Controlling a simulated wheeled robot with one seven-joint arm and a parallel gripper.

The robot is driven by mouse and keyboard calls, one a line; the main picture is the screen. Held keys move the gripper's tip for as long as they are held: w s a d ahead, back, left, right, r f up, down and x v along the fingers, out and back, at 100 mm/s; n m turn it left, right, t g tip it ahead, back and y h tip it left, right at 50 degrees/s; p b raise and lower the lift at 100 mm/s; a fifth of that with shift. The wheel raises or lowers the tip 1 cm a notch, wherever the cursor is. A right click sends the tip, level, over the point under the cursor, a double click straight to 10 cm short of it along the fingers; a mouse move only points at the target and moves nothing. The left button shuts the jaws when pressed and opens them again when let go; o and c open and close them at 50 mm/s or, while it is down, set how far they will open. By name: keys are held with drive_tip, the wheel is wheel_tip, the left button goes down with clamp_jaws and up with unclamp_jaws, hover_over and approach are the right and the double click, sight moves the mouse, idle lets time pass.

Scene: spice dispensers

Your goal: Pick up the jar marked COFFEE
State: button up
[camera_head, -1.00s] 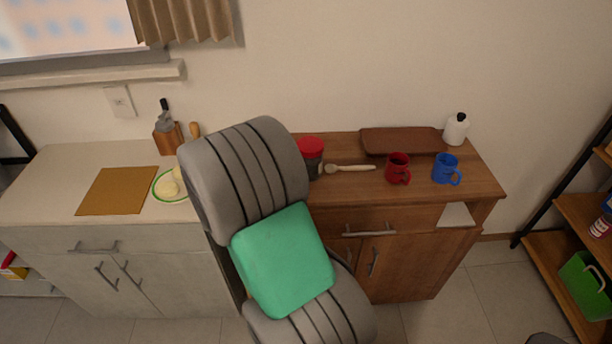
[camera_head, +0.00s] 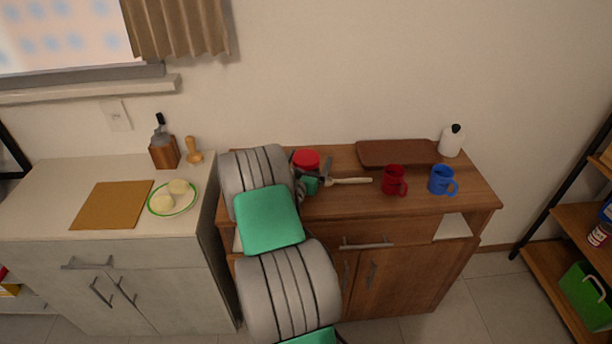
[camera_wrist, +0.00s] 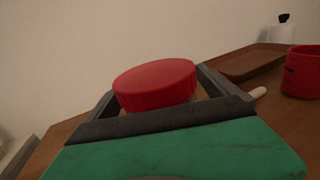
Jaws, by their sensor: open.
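A jar with a red lid (camera_head: 306,159) stands at the left part of the brown cabinet top. Its body is mostly hidden behind my gripper, and no marking on it can be read. In the wrist view its red lid (camera_wrist: 156,84) shows between my two fingers. My gripper (camera_head: 314,174) is open, with its fingers on either side of the jar. I cannot tell whether the fingers touch it.
A wooden utensil (camera_head: 348,181) lies right of the jar. A red mug (camera_head: 394,180), a blue mug (camera_head: 441,180), a brown tray (camera_head: 398,153) and a white bottle (camera_head: 451,142) stand farther right. A plate (camera_head: 173,199) sits on the left counter.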

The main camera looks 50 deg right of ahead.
drive_tip(key=c, duration=2.1)
clamp_jaws()
drive_tip(key=shift+r, duration=0.15)
